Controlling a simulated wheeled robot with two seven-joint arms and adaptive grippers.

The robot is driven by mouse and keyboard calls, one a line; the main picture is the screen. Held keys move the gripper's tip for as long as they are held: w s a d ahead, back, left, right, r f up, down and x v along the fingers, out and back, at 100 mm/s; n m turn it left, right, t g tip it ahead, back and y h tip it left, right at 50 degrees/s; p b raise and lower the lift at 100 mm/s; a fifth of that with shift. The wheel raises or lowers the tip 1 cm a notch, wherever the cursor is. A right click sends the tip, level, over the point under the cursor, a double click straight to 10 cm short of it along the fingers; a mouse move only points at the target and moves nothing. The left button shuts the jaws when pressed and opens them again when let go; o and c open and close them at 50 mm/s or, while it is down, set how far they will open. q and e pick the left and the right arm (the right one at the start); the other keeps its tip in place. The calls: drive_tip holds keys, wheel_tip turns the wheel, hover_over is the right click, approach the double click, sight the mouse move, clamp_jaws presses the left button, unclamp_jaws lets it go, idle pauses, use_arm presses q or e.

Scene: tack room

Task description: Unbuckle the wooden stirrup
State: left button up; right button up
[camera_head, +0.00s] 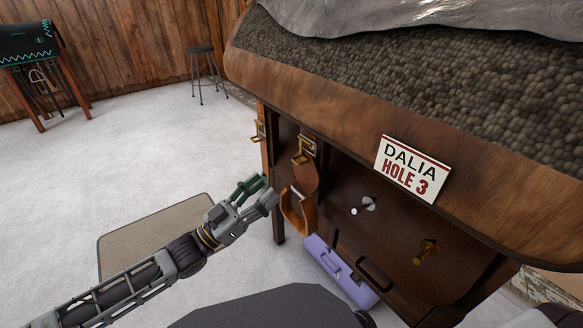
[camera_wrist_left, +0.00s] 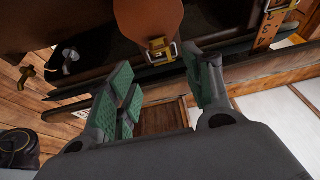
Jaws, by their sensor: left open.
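The wooden stirrup (camera_head: 298,212) hangs below a brown leather strap (camera_head: 306,176) on the front of the dark wooden stand. A brass buckle or bracket (camera_head: 305,150) shows at the top of the strap. My left gripper (camera_head: 264,192) is open and empty, just left of the stirrup and apart from it. In the left wrist view, its green-padded fingers (camera_wrist_left: 165,85) are spread. A rounded leather piece (camera_wrist_left: 150,18) with a brass buckle (camera_wrist_left: 160,50) shows beyond them; I cannot see the whole stirrup there. My right gripper is not in view.
A "DALIA HOLE 3" sign (camera_head: 412,170) is on the stand's edge. A metal peg (camera_head: 364,206) and a brass peg (camera_head: 426,250) stick out. A purple case (camera_head: 340,271) sits below.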

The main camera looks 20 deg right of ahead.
sight(300, 153)
use_arm(q)
drive_tip(key=b+x, duration=0.2)
drive_tip(key=x, duration=0.8)
idle(0.3)
drive_tip(key=shift+c, duration=0.2)
drive_tip(key=c, duration=0.9)
